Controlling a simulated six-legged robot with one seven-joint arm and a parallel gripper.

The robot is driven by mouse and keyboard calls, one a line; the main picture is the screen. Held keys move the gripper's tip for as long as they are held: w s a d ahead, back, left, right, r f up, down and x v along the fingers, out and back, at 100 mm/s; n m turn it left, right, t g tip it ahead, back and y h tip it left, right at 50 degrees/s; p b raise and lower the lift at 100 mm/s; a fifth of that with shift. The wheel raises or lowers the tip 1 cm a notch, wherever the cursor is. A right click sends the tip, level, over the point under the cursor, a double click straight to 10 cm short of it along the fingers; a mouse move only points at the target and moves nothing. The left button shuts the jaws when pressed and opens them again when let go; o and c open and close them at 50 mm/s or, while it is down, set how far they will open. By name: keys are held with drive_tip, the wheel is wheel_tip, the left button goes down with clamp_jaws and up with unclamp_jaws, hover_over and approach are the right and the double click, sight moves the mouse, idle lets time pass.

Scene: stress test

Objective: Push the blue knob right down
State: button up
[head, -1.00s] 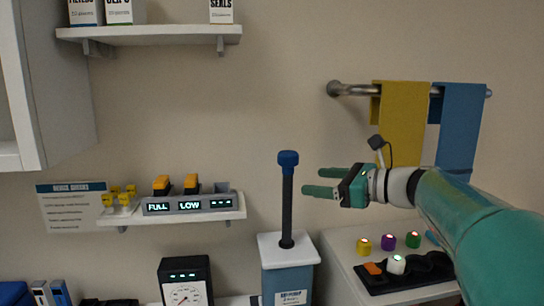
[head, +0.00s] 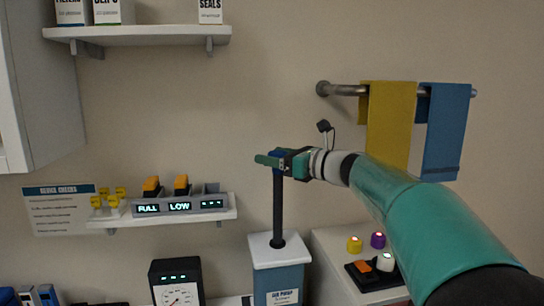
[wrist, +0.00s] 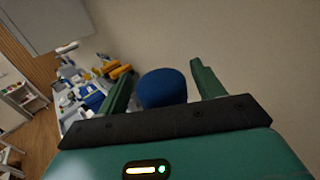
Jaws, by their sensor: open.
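The blue knob (wrist: 162,88) tops a dark upright rod (head: 279,205) that rises from a box with a white top (head: 280,250) and a blue body. In the head view my gripper (head: 270,160) is level with the knob and covers most of it. In the wrist view the knob sits between the two green fingers of my gripper (wrist: 160,85), which are open on either side. A gap shows between the knob and the right finger. The left finger is closer to the knob, and I cannot tell whether it touches.
A shelf with a display unit (head: 180,207) is at left. A gauge (head: 178,285) stands below it. A rail with a yellow towel (head: 388,125) and a blue towel (head: 445,130) is at right. A counter with coloured knobs (head: 355,244) lies below my arm.

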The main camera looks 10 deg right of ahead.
drive_tip(key=shift+w+a, duration=0.35)
drive_tip(key=shift+w, duration=0.15)
drive_tip(key=shift+s, duration=0.1)
drive_tip(key=shift+c, duration=0.2)
drive_tip(key=c, duration=1.3)
wheel_tip(320, 180, down, 15)
drive_tip(key=shift+f, duration=0.1)
drive_tip(key=shift+c, duration=0.2)
drive_tip(key=o, duration=1.4)
